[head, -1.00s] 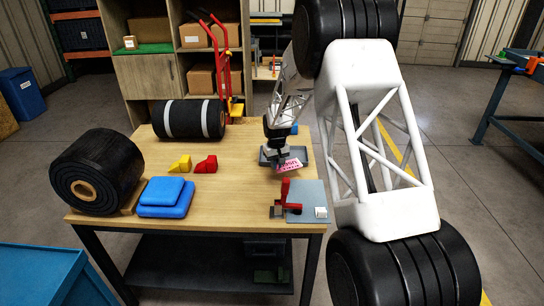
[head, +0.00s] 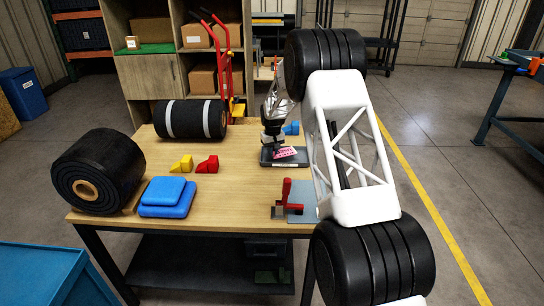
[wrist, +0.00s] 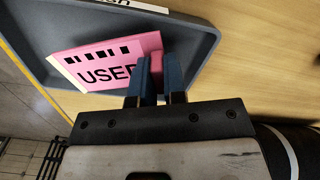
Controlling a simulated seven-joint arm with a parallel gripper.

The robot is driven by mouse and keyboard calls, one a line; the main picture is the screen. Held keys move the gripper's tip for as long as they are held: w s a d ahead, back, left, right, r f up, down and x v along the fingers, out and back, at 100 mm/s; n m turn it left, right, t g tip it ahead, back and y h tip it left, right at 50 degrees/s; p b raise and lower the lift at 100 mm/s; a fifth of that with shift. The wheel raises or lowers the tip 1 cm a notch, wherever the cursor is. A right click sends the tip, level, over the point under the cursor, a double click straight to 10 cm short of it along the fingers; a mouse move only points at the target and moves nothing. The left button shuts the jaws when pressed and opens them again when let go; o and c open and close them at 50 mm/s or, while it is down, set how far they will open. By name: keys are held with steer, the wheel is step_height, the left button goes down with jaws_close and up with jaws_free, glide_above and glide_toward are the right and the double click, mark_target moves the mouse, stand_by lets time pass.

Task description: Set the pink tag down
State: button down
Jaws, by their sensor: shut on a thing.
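The pink tag (head: 286,153) is flat, with black print. In the wrist view the pink tag (wrist: 100,66) reads "USED", with its last letter partly hidden by a finger. My gripper (head: 273,144) is shut on the tag's edge; in the wrist view my gripper's (wrist: 157,65) blue fingers pinch a pink part between them. The tag is over the dark grey tray (head: 268,163), inside its rim (wrist: 205,62). I cannot tell whether the tag touches the tray floor.
A white printed card (wrist: 128,5) shows partly at the wrist view's top edge. A red toggle clamp (head: 286,192) on a grey plate stands nearer. A blue object (head: 291,128) lies behind the tray.

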mark_target(272, 160)
steer(key=shift+w+a, duration=0.15)
steer(key=shift+w, duration=0.6)
steer(key=shift+f, duration=1.8)
steer(key=shift+f, duration=0.15)
steer(key=c, duration=1.2)
jaws_free()
step_height(272, 160, up, 12)
steer(key=shift+r, duration=0.2)
steer(key=shift+s, duration=0.1)
